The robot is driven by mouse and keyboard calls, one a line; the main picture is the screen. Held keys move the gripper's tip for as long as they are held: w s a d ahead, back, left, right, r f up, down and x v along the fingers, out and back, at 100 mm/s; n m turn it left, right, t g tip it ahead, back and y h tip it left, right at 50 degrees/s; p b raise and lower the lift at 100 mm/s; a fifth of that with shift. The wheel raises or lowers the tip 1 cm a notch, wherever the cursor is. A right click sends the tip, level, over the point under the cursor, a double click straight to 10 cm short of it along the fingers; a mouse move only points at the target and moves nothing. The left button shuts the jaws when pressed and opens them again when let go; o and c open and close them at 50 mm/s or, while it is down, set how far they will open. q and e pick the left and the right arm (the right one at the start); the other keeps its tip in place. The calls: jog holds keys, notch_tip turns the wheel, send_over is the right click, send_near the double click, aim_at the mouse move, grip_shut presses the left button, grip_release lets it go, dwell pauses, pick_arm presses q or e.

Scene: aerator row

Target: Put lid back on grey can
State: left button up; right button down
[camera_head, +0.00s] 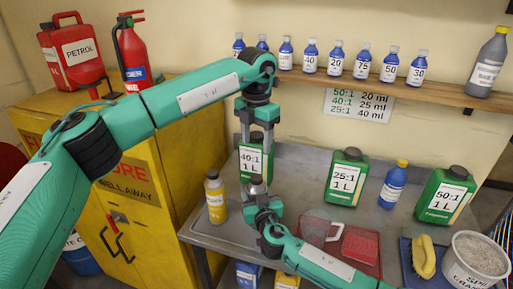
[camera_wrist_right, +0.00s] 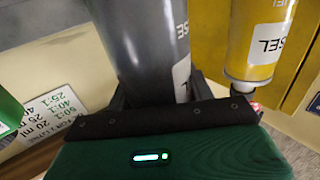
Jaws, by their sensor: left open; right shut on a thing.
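My right gripper (camera_head: 266,216) is shut on a dark grey container; in the right wrist view the grey can (camera_wrist_right: 150,50), with a white label, stands between its fingers (camera_wrist_right: 160,95). In the head view the grippers hide most of this can; a small grey part (camera_head: 257,184) shows between them. My left gripper (camera_head: 257,160) is open and points down just above that part. I cannot make out a separate lid, nor whether the left gripper touches the can. A similar grey bottle (camera_head: 489,65) stands on the shelf at the right.
A yellow bottle (camera_head: 215,197) stands close left of my grippers. Green cans (camera_head: 346,177) and a blue bottle (camera_head: 393,185) line the bench back. A clear jug (camera_head: 314,230), red tray (camera_head: 362,265) and granule tub (camera_head: 476,262) are right. A yellow cabinet (camera_head: 175,160) stands left.

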jog(key=shift+c, duration=2.4)
grip_release()
pick_arm(q)
notch_tip(320, 180, down, 4)
jog(key=b, duration=0.3)
jog(key=shift+r, duration=0.25)
jog(key=shift+f+b, duration=0.1)
jog(key=shift+b, duration=0.3)
pick_arm(e)
jog(key=v, duration=1.3)
jog(key=shift+s, duration=0.4)
